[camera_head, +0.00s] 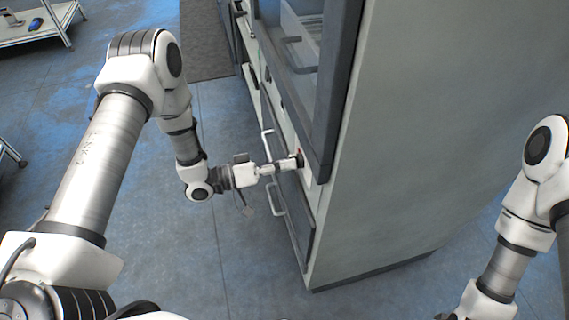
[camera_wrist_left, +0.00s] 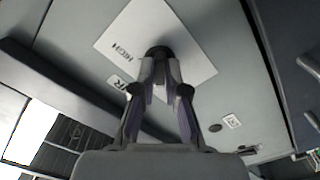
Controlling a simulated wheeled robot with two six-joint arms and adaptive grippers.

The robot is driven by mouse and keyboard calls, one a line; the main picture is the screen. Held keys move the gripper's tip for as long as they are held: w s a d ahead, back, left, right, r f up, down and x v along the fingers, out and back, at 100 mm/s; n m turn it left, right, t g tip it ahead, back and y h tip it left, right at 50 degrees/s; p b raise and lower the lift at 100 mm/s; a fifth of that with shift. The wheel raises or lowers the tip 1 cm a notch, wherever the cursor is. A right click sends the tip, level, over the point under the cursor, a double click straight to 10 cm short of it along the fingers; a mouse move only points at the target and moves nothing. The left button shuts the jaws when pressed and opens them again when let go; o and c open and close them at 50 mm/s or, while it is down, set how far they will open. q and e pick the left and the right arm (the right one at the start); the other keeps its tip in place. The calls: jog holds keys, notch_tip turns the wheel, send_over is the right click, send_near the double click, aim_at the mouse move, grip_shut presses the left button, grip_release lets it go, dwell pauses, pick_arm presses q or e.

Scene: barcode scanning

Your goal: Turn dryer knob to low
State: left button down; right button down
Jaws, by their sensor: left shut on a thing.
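The dryer (camera_head: 420,130) is a large grey-white cabinet with dark-framed doors. Its knob (camera_head: 300,160) is small and dark, on the front panel below the upper door. In the left wrist view the knob (camera_wrist_left: 159,52) is a dark round piece on a white label plate (camera_wrist_left: 190,40) printed with "HIGH". My left gripper (camera_head: 293,163) reaches the knob from the left, and its fingertips (camera_wrist_left: 160,66) are shut on it. Part of the label is hidden behind the fingers. My right arm (camera_head: 510,240) is at the right edge, and its gripper is out of view.
Door handles (camera_head: 268,145) stick out of the dryer's front near my left gripper. A dark mat (camera_head: 205,40) lies on the blue-grey floor (camera_head: 80,120). A white shelf (camera_head: 38,32) with small items stands at the far left.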

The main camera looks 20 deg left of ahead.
pick_arm(q)
jog(key=c, duration=1.2)
grip_release()
jog(key=shift+w, duration=0.1)
jog(key=v, duration=1.2)
jog(key=s+d+n+g+y+p, duration=0.1)
jog(key=s+d+g+y+p, duration=0.25)
jog(key=d+p, duration=0.6)
jog(key=s+a+f+g+y, duration=0.3)
jog(key=s+a+y, duration=0.1)
jog(key=s, duration=0.4)
jog(key=s+a+f+n+g+y, duration=0.1)
jog(key=s+a+f+g+y, duration=0.2)
jog(key=s+y, duration=0.4)
jog(key=shift+s+a+f+n+g, duration=0.3)
jog(key=shift+s+a+g, duration=0.05)
jog(key=shift+s+a, duration=0.4)
